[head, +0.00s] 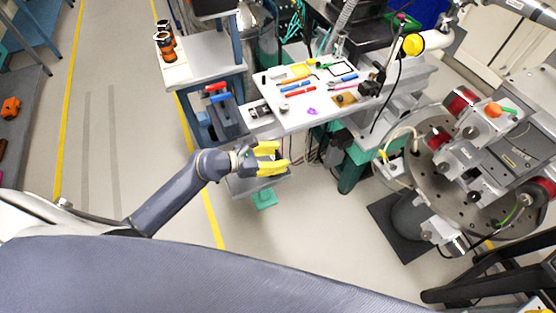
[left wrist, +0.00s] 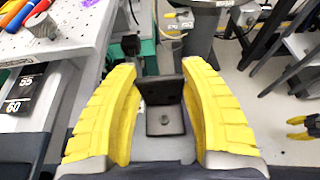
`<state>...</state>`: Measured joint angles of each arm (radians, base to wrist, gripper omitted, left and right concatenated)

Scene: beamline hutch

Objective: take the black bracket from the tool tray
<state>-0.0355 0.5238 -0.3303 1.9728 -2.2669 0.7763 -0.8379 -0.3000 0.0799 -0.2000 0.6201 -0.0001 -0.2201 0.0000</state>
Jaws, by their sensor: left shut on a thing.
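My left gripper (head: 274,158) has yellow fingers and is just off the front edge of the white tool-covered top (head: 275,120). In the left wrist view, the left gripper (left wrist: 161,68) has the black bracket (left wrist: 165,118) between its fingers and is shut on it. The bracket shows an upright plate and a flat foot with a round hole or bolt. In the head view the fingers hide the bracket. My right gripper (left wrist: 299,127) shows small at the right edge of the left wrist view, its yellow fingers apart and nothing seen between them.
A grey box-like surface (head: 258,186) is below the left gripper. A large round metal stage (head: 450,180) stands at the right. The floor in front is clear.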

